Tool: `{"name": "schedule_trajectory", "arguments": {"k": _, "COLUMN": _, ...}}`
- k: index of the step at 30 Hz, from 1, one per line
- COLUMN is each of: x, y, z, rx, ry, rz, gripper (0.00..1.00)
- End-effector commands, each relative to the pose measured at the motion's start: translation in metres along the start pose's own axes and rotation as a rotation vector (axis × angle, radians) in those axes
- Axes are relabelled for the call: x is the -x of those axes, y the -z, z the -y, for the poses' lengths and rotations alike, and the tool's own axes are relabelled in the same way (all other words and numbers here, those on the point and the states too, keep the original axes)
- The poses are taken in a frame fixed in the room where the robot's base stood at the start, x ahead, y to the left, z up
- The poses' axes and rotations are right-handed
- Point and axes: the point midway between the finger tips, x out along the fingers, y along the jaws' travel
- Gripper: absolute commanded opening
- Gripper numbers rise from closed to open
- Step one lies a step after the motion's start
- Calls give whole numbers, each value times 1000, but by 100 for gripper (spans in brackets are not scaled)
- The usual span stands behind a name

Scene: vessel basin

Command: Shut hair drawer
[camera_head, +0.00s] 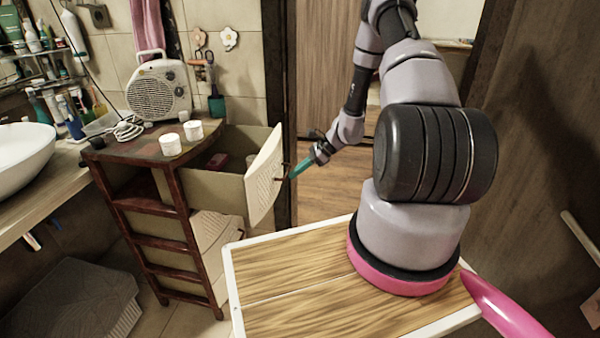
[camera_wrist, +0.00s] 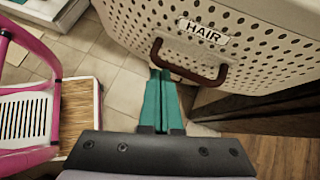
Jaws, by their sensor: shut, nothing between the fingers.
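The hair drawer (camera_head: 266,176) is pulled well out of the small wooden cabinet (camera_head: 180,210). Its cream perforated front faces right in the head view. In the wrist view the drawer front (camera_wrist: 255,60) carries a white "HAIR" label (camera_wrist: 203,31) and a dark red-brown handle (camera_wrist: 188,69). My gripper (camera_head: 291,177) has teal fingers, shut and empty, at the drawer front near the handle. In the wrist view my gripper (camera_wrist: 160,72) has its fingertips close by the handle's left end; I cannot tell if they touch it. A reddish item (camera_head: 218,162) lies inside the drawer.
A fan heater (camera_head: 159,88) and two white jars (camera_head: 181,138) stand on the cabinet top. A sink (camera_head: 22,155) is at left. A door frame (camera_head: 281,60) is close behind the drawer. Tiled floor below the drawer is partly clear.

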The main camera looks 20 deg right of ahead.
Motion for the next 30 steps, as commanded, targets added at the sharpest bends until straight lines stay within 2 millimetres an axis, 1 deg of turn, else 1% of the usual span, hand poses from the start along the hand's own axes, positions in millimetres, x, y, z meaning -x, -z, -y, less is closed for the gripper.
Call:
{"name": "schedule_trajectory", "arguments": {"k": 8, "x": -1, "y": -1, "z": 0, "rx": 1, "ry": -1, "rz": 0, "gripper": 0}}
{"name": "schedule_trajectory", "arguments": {"k": 11, "x": -6, "y": -5, "z": 2, "rx": 2, "ry": -1, "rz": 0, "gripper": 0}}
{"name": "schedule_trajectory", "arguments": {"k": 14, "x": -14, "y": -13, "z": 6, "rx": 4, "ry": -3, "rz": 0, "gripper": 0}}
{"name": "schedule_trajectory", "arguments": {"k": 20, "x": -44, "y": -39, "z": 18, "rx": 5, "ry": -4, "rz": 1, "gripper": 0}}
{"name": "schedule_trajectory", "arguments": {"k": 30, "x": -108, "y": -95, "z": 47, "rx": 6, "ry": -3, "rz": 0, "gripper": 0}}
